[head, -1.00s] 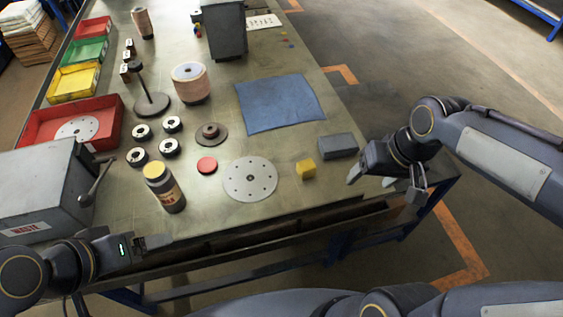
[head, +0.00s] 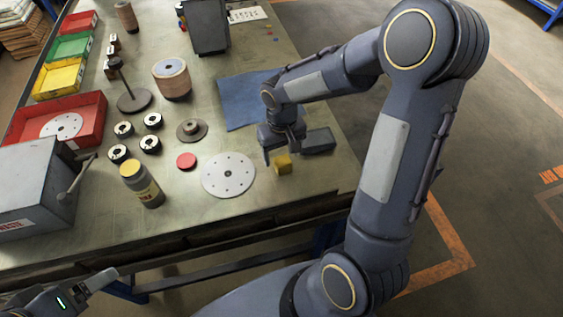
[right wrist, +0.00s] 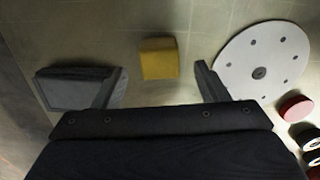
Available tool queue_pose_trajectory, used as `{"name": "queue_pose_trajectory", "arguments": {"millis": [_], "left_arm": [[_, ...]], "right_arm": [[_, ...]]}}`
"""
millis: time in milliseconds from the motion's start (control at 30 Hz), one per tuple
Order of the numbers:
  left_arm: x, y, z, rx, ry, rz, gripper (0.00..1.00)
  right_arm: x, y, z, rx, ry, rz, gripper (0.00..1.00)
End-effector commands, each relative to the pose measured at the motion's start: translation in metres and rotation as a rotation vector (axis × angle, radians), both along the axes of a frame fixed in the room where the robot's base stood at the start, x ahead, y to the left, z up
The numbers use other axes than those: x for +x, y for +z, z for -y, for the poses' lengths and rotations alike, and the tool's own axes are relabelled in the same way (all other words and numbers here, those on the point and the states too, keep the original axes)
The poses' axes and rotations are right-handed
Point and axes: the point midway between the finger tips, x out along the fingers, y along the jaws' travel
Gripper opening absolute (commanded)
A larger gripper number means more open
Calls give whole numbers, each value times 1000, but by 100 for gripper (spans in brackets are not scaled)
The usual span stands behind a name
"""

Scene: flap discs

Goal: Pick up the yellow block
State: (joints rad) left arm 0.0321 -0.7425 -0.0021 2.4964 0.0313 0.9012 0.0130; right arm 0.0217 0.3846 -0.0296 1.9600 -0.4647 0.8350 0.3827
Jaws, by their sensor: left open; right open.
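The yellow block (head: 283,164) sits on the metal workbench, between the white perforated disc and the grey block. My right gripper (head: 283,158) is open just behind and above it in the head view. In the right wrist view the yellow block (right wrist: 159,58) shows ahead of and between the two open fingers (right wrist: 158,88), with nothing held. My left gripper (head: 100,281) is low at the left, in front of the bench edge, empty and open.
The grey block (head: 318,141) lies close to the right finger, and also shows in the right wrist view (right wrist: 72,92). The white disc (head: 228,175) and a red disc (head: 186,160) lie to the left. A blue cloth (head: 238,100) lies behind.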

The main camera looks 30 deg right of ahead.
Motion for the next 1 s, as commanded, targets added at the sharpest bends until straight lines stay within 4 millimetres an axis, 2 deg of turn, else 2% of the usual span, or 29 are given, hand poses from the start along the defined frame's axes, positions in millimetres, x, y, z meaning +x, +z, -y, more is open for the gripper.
{"name": "queue_pose_trajectory", "arguments": {"millis": [100,200,467,800,1000], "left_arm": [[0,3,0,0,0,0,79],[0,3,0,0,0,0,79],[0,3,0,0,0,0,79],[0,3,0,0,0,0,79],[0,3,0,0,0,0,79]], "right_arm": [[-1,-18,0,1,0,-5,67],[0,-25,0,0,0,-2,67],[0,-27,0,0,0,0,66],[0,-26,0,0,0,0,21],[0,-26,0,0,0,0,20]]}}
